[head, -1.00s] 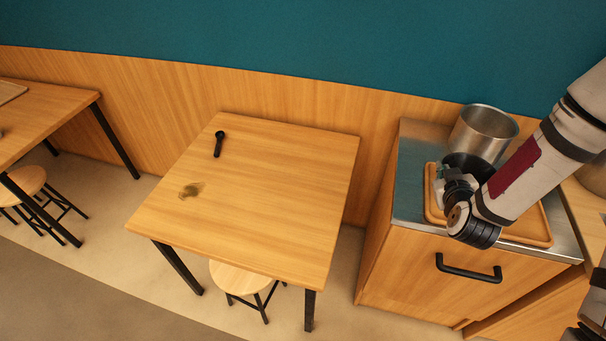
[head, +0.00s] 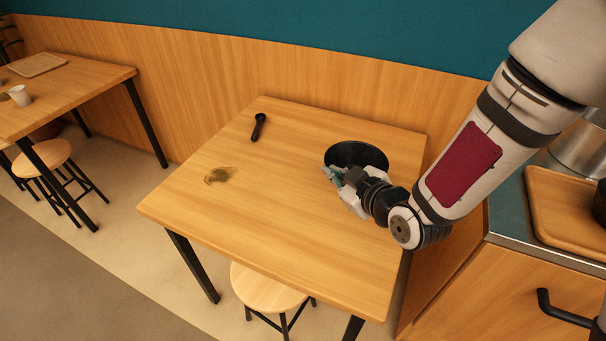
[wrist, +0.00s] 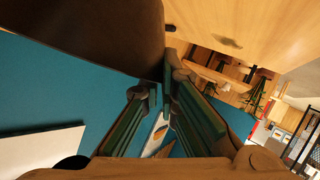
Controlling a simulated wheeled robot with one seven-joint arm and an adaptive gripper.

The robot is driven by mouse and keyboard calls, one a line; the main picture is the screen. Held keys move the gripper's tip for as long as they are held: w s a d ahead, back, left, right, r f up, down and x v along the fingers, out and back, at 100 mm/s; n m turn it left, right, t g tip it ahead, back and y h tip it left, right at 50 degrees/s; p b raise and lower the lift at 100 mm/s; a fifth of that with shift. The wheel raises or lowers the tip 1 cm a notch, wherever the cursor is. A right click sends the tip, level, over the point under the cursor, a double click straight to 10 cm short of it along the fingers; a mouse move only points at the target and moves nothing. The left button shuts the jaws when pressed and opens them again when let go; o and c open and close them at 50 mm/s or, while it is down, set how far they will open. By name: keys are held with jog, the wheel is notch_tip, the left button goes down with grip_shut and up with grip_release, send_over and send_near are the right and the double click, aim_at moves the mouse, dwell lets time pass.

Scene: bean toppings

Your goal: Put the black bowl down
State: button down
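The black bowl (head: 371,153) is at the back right of the wooden table (head: 270,220); I cannot tell whether it rests on the top or hangs just above it. My gripper (head: 338,177) is at the bowl's near-left side. In the wrist view, the bowl's dark side (wrist: 90,35) fills the upper left, and the green-padded fingers (wrist: 165,88) close on its edge. The part of the rim in the grip is mostly hidden by the fingers.
A black scoop-like utensil (head: 258,127) and a small dark patch (head: 218,175) lie on the table to the left. The table's middle and front are clear. At right is a counter with a wooden tray (head: 560,222), a dark vessel (head: 600,201) and a metal pot (head: 580,153).

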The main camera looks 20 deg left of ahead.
jog(key=s+a+f+n+g+y+b, duration=0.2)
jog(key=s+a+f+n+g+b, duration=0.1)
jog(key=s+a+f+b, duration=0.3)
jog(key=b, duration=0.2)
send_over(268, 190)
jog(key=shift+f, duration=2)
jog(key=shift+f, duration=0.1)
jog(key=c, duration=1.8)
grip_release()
jog(key=shift+r+p, duration=0.2)
jog(key=shift+p, duration=0.1)
jog(key=p+v, duration=0.1)
jog(key=v, duration=1.1)
